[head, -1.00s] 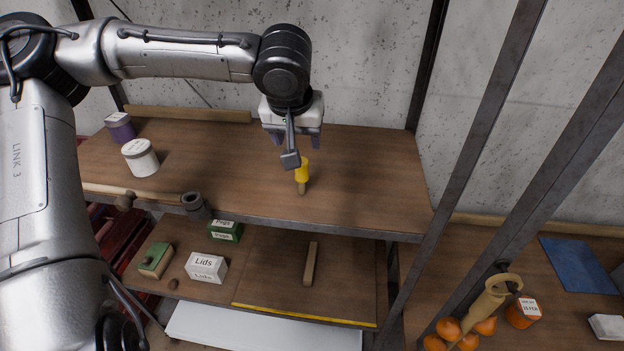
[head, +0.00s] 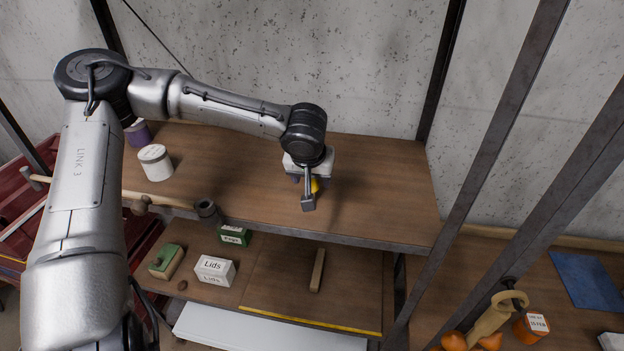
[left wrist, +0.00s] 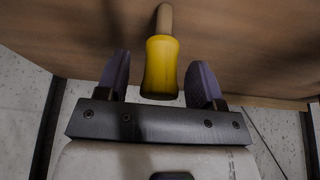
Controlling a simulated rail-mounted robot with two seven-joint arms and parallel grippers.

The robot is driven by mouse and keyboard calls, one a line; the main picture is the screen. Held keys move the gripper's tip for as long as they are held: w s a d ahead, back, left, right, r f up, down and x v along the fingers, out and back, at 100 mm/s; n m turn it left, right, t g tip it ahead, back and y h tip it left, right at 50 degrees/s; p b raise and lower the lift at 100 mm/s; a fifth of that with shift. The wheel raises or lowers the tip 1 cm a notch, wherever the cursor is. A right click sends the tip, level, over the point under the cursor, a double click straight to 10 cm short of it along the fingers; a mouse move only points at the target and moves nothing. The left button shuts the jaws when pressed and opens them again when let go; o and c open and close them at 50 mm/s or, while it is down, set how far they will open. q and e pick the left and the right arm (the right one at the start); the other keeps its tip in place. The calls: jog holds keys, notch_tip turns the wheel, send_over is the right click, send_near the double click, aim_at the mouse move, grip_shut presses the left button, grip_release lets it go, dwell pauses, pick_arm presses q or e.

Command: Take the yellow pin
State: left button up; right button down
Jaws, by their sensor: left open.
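The yellow pin (head: 314,185) has a yellow head and a plain wooden end, and is at the upper wooden shelf. In the head view my left gripper (head: 308,184) hides most of it. In the left wrist view the yellow pin (left wrist: 161,68) has its yellow head between the two purple-grey fingers of my left gripper (left wrist: 160,62). There is a gap on each side, so the fingers are open and not closed on it. The pin's wooden end points away from the gripper towards the wood surface. My right gripper is not in view.
A white jar (head: 156,163) and a purple jar (head: 138,133) stand left on the upper shelf (head: 390,190). A long-handled mallet (head: 150,200) lies along its front edge. A dark metal post (head: 485,150) rises at the right. The shelf right of the gripper is clear.

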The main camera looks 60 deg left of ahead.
pick_arm(q)
jog(key=shift+w+a+f, duration=0.15)
jog(key=shift+a+f, duration=0.05)
jog(key=shift+f, duration=0.45)
jog(key=c, duration=1)
jog(key=shift+r, duration=0.1)
